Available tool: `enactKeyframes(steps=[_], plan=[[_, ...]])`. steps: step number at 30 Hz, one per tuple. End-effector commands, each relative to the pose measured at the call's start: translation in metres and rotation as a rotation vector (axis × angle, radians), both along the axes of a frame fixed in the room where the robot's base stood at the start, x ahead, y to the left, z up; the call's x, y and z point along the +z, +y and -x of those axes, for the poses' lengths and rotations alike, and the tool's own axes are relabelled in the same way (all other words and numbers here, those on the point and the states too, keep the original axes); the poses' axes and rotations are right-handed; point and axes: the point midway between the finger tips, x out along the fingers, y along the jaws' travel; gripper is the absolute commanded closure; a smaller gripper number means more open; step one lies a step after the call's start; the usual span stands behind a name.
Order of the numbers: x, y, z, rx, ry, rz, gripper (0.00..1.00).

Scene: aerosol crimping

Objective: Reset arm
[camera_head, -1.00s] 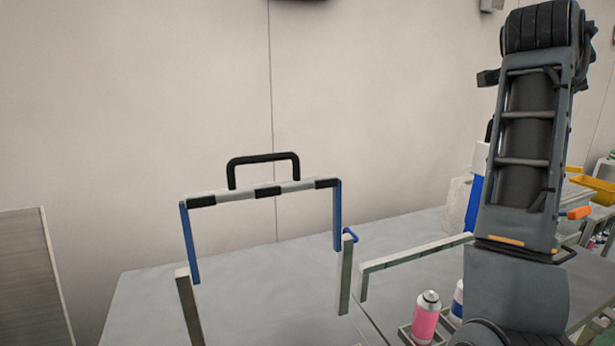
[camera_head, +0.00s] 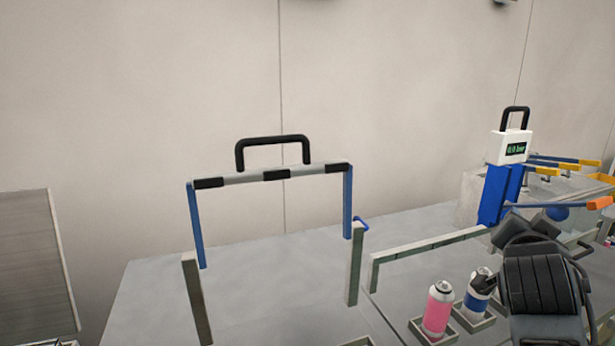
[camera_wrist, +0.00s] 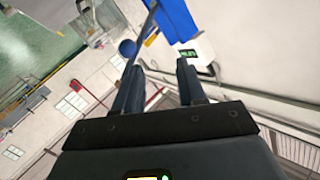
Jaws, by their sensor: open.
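My gripper (camera_wrist: 159,72) is open in the wrist view, with its two dark fingers apart and nothing between them. The fingers point up toward a blue and white device, seen tilted in that view. In the head view, my folded arm fills the lower right and hides part of the bench.
A pink can (camera_head: 437,309) and a blue and white can (camera_head: 475,297) stand upright in square holders near my arm. A blue device with a white display head (camera_head: 513,148) is behind. A handled frame (camera_head: 270,175) stands over the bench, whose left part (camera_head: 160,300) is clear.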

Motion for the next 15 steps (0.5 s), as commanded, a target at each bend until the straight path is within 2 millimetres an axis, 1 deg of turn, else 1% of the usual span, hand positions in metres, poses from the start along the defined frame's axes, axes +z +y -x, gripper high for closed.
enactKeyframes(steps=[1,3,5,6,8,9,11,12,14,15], plan=[[-0.027,0.006,0.013,0.034,0.031,0.030,0.60],[-0.055,0.016,0.028,0.082,0.062,0.070,0.60],[-0.078,0.025,0.043,0.124,0.088,0.102,0.60],[-0.091,0.030,0.053,0.152,0.103,0.121,0.60],[-0.112,0.039,0.069,0.194,0.125,0.149,0.60],[-0.125,0.045,0.081,0.222,0.139,0.165,0.60],[-0.144,0.054,0.099,0.262,0.159,0.189,0.60],[-0.155,0.059,0.112,0.288,0.171,0.206,0.60],[-0.171,0.068,0.132,0.326,0.188,0.226,0.60],[-0.181,0.074,0.145,0.352,0.198,0.239,0.60]])
